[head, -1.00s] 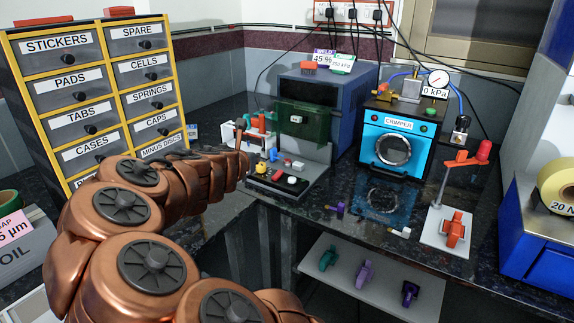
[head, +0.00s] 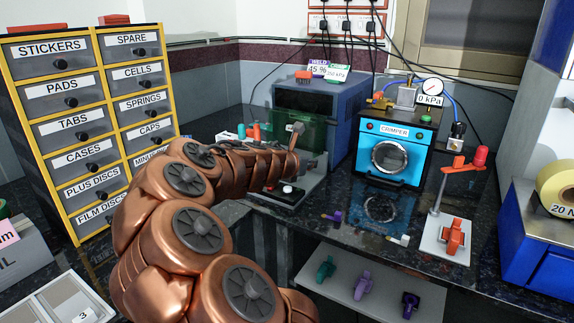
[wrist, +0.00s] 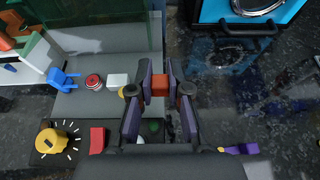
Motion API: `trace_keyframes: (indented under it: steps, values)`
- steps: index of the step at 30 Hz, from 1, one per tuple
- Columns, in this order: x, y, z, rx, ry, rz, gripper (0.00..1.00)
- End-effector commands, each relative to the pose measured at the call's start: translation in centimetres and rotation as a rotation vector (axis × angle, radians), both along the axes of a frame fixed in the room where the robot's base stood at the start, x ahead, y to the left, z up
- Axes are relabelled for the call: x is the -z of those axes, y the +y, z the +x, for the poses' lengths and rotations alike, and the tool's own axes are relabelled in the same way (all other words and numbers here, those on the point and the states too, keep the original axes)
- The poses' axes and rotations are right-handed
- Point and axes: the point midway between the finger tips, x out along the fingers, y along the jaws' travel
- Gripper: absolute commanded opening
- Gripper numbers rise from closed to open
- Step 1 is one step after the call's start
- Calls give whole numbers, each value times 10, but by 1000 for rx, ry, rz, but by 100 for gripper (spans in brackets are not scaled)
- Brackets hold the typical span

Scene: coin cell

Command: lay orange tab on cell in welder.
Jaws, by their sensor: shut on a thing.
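My gripper (wrist: 158,92) is shut on a small orange piece (wrist: 159,86), held between its fingertips; I take it for the tab. The welder (head: 318,105) is a blue box with a green shield and a grey base. In the wrist view its grey deck (wrist: 100,45) lies left of and below the fingertips. A round red and silver piece (wrist: 94,82), possibly the cell, sits there beside a blue clamp (wrist: 63,80) and a white block (wrist: 117,80). A yellow piece is partly hidden by my finger. In the head view my arm covers much of the welder's front.
A yellow dial (wrist: 52,141) and a red block (wrist: 97,139) sit on the welder's dark front panel. The blue crimper (head: 392,150) stands to the right.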

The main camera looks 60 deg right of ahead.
Motion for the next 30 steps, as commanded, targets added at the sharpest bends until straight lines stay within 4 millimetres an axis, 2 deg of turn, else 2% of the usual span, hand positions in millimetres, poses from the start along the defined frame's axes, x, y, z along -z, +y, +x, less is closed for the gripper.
trace_keyframes:
  steps: [3, 19, 30]
  values:
    - [3, -8, 18, -2, 1, -1, 3]
    - [9, -38, 81, -1, -2, -1, 3]
    - [10, -46, 98, 0, 1, 0, 3]
